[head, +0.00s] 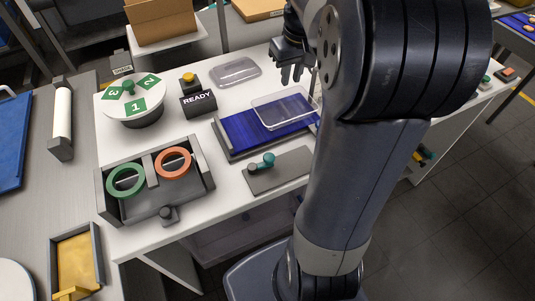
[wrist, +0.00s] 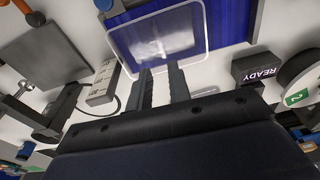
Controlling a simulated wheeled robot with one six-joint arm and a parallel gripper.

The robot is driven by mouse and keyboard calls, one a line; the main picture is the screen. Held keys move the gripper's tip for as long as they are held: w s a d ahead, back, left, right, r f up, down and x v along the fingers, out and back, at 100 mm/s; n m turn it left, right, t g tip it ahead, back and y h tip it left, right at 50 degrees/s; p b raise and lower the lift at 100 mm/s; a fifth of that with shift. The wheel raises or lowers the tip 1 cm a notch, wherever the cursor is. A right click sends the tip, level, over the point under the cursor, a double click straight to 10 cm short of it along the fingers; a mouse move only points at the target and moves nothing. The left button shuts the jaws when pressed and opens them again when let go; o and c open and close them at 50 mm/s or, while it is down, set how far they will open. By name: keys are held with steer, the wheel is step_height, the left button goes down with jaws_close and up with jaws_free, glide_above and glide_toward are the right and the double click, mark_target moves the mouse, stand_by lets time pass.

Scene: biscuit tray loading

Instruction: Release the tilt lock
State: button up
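My gripper (head: 291,75) hangs fingers-down above the back of the white table in the head view. In the wrist view its two fingers (wrist: 161,72) are apart with nothing between them. A blue bed in a dark frame (head: 219,136) carries a clear tray (head: 262,121); the clear tray also shows beyond the fingertips in the wrist view (wrist: 116,37). A teal-handled lever (head: 266,161) sits on a grey plate (head: 283,177) in front of the bed, apart from my gripper. No label shows which part is the tilt lock. My arm hides the bed's right end.
A READY box (head: 199,103) with a yellow button stands left of the bed, beside a numbered round dial (head: 133,107). A grey holder (head: 193,196) with green and orange rings is at front left. Another clear tray (head: 236,70) lies behind.

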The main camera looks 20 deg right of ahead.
steer(key=shift+s+a+f+m+g+y, duration=0.1)
steer(key=shift+s+f+m+g+y, duration=0.25)
steer(key=shift+m, duration=0.55)
steer(key=c, duration=0.3)
steer(key=m, duration=0.1)
steer(key=s+m+g+b, duration=0.1)
steer(key=f+m, duration=0.1)
steer(key=shift+s+a+y, duration=0.2)
steer(key=shift+a+y, duration=0.05)
steer(key=shift+y, duration=0.1)
jaws_close()
steer(key=m, duration=0.2)
steer(key=s+m+g+y+b, duration=0.1)
steer(key=m, duration=0.1)
steer(key=s+a+m+g+y, duration=0.1)
steer(key=m, duration=0.1)
steer(key=shift+s+g, duration=0.2)
steer(key=shift+g, duration=0.05)
